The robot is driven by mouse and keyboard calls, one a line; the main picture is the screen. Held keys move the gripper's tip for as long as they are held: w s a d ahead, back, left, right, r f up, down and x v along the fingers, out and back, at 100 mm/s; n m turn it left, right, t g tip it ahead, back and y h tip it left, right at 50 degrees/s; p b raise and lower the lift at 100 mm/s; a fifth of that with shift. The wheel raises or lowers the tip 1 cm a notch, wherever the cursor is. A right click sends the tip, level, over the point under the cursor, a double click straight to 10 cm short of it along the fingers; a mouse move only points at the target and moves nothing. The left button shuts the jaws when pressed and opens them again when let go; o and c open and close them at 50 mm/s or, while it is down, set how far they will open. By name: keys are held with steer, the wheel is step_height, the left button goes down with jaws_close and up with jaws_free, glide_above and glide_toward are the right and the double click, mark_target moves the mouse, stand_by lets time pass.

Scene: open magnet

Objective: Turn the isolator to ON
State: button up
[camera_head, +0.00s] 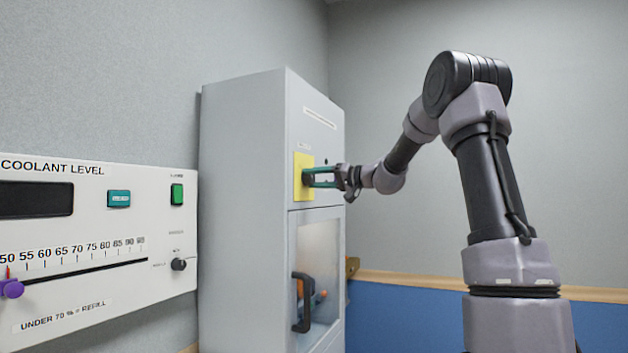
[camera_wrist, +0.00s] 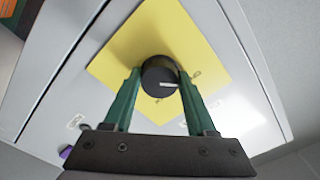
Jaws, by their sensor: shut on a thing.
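The isolator is a round black knob (camera_wrist: 160,80) with a white pointer mark, set on a yellow plate (camera_wrist: 130,48). The yellow plate (camera_head: 301,190) is on the front of a tall grey cabinet (camera_head: 243,200) in the head view. My gripper (camera_head: 309,177) reaches in from the right to the plate. In the wrist view my gripper (camera_wrist: 158,88) has its green fingers on both sides of the knob, shut on it. The white mark points to the right in that view. The labels around the knob are too small to read.
A white coolant level panel (camera_head: 95,240) with a purple slider (camera_head: 11,288) is on the wall at the left. Below the plate is a clear cabinet door with a black handle (camera_head: 300,302). The space right of the cabinet is open apart from my arm.

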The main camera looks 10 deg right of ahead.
steer(key=m, duration=0.4)
steer(key=shift+m, duration=0.3)
steer(key=m, duration=0.9)
steer(key=shift+m, duration=1.9)
steer(key=o, duration=1.4)
steer(key=shift+r, duration=0.1)
steer(key=v, duration=1)
steer(key=shift+s+d, duration=0.2)
steer(key=shift+d, duration=0.15)
